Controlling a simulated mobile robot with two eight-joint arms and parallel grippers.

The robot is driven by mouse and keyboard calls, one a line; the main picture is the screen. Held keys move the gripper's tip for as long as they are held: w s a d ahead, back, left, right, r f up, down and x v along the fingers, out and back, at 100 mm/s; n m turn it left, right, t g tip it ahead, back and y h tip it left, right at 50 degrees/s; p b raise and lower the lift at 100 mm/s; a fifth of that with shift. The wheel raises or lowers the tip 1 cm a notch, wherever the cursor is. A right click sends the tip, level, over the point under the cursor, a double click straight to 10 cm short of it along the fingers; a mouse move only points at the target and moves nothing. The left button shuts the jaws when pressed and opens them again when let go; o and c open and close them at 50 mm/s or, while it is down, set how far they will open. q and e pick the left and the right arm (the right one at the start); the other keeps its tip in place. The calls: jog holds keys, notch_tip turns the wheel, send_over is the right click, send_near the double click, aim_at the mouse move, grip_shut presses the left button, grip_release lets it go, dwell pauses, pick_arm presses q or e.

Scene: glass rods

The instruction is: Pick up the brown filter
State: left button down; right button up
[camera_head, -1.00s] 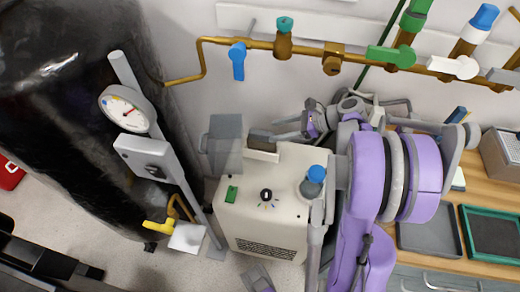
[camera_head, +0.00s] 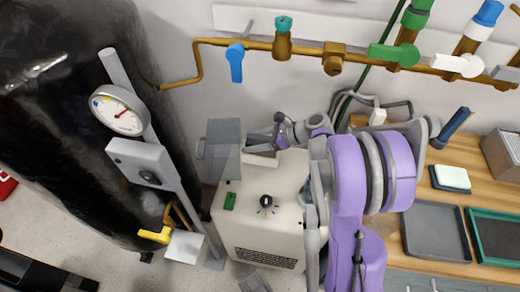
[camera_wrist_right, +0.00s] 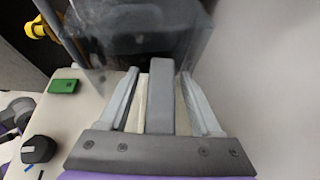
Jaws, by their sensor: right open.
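I see no clearly brown filter. A grey block (camera_wrist_right: 160,97) stands between the two fingers of my right gripper (camera_wrist_right: 158,100) in the right wrist view, beside a cream strip (camera_wrist_right: 142,100). The fingers are apart and gaps show beside the block, so it is not gripped. In the head view my right gripper (camera_head: 257,147) is at the back of the cream machine (camera_head: 262,215), just right of a translucent grey box (camera_head: 222,150); its fingers largely hide the block there. I cannot make out my left gripper.
A black tank (camera_head: 75,130) and a gauge post (camera_head: 140,165) stand left of the machine. Brass pipes with valves (camera_head: 282,45) run along the wall above. A wooden bench with a grey tray (camera_head: 436,234) is at the right. A green switch (camera_head: 230,201) and black knob (camera_head: 266,201) are on the machine.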

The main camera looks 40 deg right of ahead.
grip_shut()
dwell(0.3)
jog(key=shift+r, duration=0.1)
